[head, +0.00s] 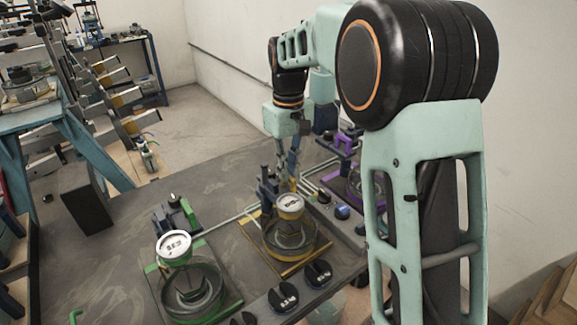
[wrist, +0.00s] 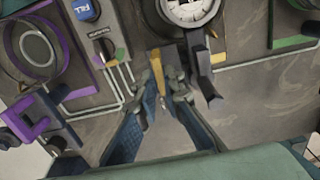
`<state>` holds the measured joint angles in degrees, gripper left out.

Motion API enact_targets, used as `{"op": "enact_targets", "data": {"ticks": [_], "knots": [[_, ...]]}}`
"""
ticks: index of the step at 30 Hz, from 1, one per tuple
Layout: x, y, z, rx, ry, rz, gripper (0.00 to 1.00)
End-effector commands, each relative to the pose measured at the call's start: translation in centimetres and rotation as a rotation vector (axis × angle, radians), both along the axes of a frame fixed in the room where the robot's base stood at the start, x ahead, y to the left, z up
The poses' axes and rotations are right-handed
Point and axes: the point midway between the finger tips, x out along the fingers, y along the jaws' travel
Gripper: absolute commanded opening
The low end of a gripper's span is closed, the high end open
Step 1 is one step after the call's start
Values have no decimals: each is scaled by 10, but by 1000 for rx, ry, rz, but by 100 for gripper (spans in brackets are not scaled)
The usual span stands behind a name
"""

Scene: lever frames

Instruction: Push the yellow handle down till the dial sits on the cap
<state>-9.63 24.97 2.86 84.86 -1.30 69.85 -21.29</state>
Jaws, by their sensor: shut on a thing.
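The yellow frame (head: 290,270) stands in the middle of the grey table in the head view. Its round white-faced dial (head: 290,203) is held above a dark round cap (head: 289,238); whether they touch is hard to tell. My gripper (head: 289,178) is behind the dial, pointing down. In the wrist view, my gripper (wrist: 162,82) is shut on the yellow handle (wrist: 157,72), which shows as a narrow yellow strip between the fingers. The dial (wrist: 190,8) also shows at the top edge there, partly cut off.
A green frame with its own dial (head: 174,246) stands to the left, and a purple frame (head: 352,184) to the right behind.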

Motion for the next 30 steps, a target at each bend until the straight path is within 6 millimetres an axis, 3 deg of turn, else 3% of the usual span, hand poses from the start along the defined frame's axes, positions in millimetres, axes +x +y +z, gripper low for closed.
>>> {"op": "enact_targets", "data": {"ticks": [3, 4, 8, 18, 23, 30], "knots": [[-3, 0, -5, -2, 12, 0, 0], [-3, 0, -5, -2, 12, 0, 12], [-2, 0, -4, -1, 11, 0, 26], [-1, 0, 1, -1, 7, 0, 26], [-1, 0, 24, 0, 2, 0, 26], [-1, 0, 76, 0, 2, 0, 26]]}}
